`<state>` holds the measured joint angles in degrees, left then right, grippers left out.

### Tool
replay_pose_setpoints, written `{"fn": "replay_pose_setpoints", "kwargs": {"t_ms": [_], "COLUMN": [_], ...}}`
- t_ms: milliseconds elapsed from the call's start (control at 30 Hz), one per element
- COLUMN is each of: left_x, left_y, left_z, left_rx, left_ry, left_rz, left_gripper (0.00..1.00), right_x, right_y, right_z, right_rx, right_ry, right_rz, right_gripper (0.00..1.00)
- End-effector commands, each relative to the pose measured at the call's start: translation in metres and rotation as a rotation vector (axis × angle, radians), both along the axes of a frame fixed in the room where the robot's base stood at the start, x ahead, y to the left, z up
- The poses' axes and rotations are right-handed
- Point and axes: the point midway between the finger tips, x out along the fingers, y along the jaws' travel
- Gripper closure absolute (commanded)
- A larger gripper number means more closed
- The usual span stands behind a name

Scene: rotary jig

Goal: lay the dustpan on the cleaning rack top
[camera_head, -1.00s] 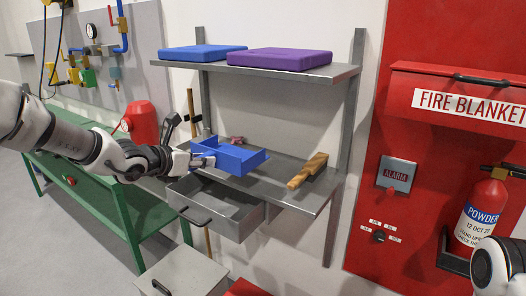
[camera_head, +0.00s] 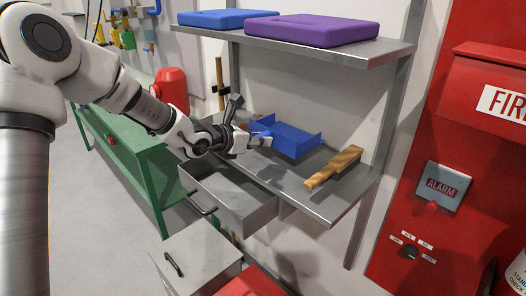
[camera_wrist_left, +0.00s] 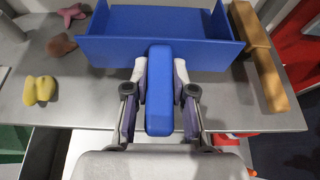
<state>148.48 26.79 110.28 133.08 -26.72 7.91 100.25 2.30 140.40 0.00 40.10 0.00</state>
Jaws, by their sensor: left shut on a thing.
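The blue dustpan (camera_head: 290,141) is over the grey lower shelf (camera_head: 322,203) of the rack, near its back, with its open tray facing up. I cannot tell whether it touches the shelf. My left gripper (camera_head: 257,138) is shut on its handle. In the left wrist view the fingers (camera_wrist_left: 158,82) clasp the blue handle (camera_wrist_left: 159,115), and the tray (camera_wrist_left: 160,20) lies beyond them. My right gripper is not in view.
A wooden brush (camera_head: 333,168) lies right of the dustpan. A yellow sponge (camera_wrist_left: 40,90) and pink star (camera_wrist_left: 70,14) lie left of it. The upper shelf (camera_head: 340,55) holds blue and purple pads. An open drawer (camera_head: 232,199) juts out below.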

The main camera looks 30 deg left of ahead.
Motion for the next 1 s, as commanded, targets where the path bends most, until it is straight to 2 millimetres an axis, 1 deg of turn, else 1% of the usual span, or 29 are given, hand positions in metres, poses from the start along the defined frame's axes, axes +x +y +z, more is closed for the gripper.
{"fn": "replay_pose_setpoints", "kwargs": {"t_ms": [67,200,300,533,667,700,733,1000], "left_x": [0.000,0.000,0.000,0.000,0.001,0.000,0.000,0.000], "left_y": [0.000,0.000,0.000,0.000,0.000,0.000,0.000,0.000], "left_z": [-0.010,-0.036,-0.047,-0.049,-0.053,-0.052,-0.051,-0.051], "left_rx": [-0.001,-0.001,-0.001,0.000,0.000,0.000,0.000,0.000], "left_ry": [0.001,0.003,-0.002,-0.004,-0.004,-0.002,-0.002,-0.002], "left_rz": [-0.001,0.000,0.000,-0.001,0.000,0.000,0.000,0.000], "left_gripper": [1.00,1.00,1.00,1.00,1.00,0.61,0.51,0.50], "right_x": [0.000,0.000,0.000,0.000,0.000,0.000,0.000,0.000], "right_y": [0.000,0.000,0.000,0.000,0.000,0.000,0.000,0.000], "right_z": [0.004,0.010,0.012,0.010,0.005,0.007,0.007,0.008], "right_rx": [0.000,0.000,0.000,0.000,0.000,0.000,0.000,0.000], "right_ry": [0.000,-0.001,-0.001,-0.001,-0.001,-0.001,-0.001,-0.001], "right_rz": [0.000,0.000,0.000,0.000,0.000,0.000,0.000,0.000], "right_gripper": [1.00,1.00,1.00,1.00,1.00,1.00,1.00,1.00]}}
